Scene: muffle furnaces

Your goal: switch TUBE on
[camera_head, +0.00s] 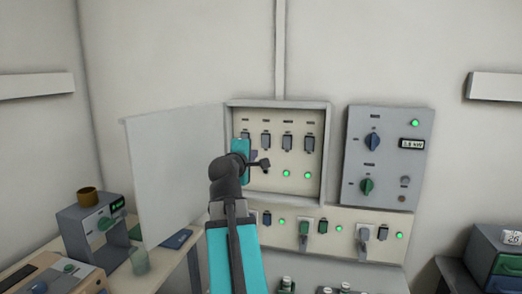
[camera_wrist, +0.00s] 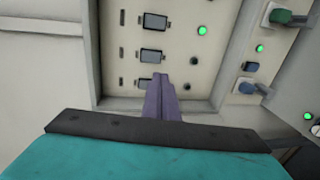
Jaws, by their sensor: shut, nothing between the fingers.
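An open wall box (camera_head: 325,160) holds a row of dark rocker switches with small labels too blurred to read, so I cannot tell which is TUBE. The third switch (camera_head: 287,142) and fourth switch (camera_head: 310,144) have green lamps lit below them. In the wrist view, the first switch (camera_wrist: 145,85) and second switch (camera_wrist: 152,55) have dark lamps (camera_wrist: 194,61) beside them. My gripper (camera_wrist: 161,78) is shut and empty, its purple fingertips over the panel close to these two switches. I cannot tell whether they touch. The arm partly hides the box's left side.
The box door (camera_head: 175,175) stands open at left. A grey panel (camera_head: 388,150) with two knobs and a power display is at right. Below the box, a strip (camera_head: 340,218) carries sockets, plugs, switches and lit green lamps. Benches with equipment stand at both sides.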

